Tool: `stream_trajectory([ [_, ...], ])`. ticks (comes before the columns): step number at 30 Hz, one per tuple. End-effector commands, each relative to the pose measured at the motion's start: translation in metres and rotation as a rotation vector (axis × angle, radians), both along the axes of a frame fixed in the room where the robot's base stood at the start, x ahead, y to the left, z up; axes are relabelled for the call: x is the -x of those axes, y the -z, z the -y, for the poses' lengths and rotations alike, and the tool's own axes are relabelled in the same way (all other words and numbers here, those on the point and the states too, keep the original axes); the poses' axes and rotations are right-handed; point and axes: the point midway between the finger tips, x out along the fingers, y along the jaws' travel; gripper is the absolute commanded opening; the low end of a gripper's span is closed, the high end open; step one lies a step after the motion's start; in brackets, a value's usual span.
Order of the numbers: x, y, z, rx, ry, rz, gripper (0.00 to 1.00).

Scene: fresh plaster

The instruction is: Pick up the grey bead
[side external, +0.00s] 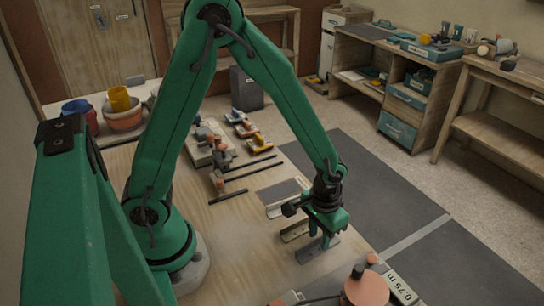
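My gripper (325,240) points down over the right part of the wooden work board. Its fingertips are close to a flat grey piece (310,251) lying on the board, and I cannot tell whether they touch it. A short angled metal strip (293,231) lies just left of the gripper, and a paler strip (276,211) lies behind that. I cannot tell for sure which of these pieces is the grey bead. The fingers are small and seen edge-on, so their opening does not show.
Thin dark rods (250,168) and several small tools lie behind on the board (225,265). An orange-topped object (366,288) stands at the front. Pots (122,110) stand at the back left. A dark mat (385,205) covers the floor at right.

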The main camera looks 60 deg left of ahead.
Motion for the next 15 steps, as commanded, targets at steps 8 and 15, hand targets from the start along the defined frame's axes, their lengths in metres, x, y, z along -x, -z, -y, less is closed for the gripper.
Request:
stream_trajectory([
  [8, -0.0001, 0.0003, 0.0001, 0.0, 0.0, 0.001, 0.3],
  [15, -0.0002, 0.0001, 0.0001, 0.0, 0.0, 0.001, 0.26],
])
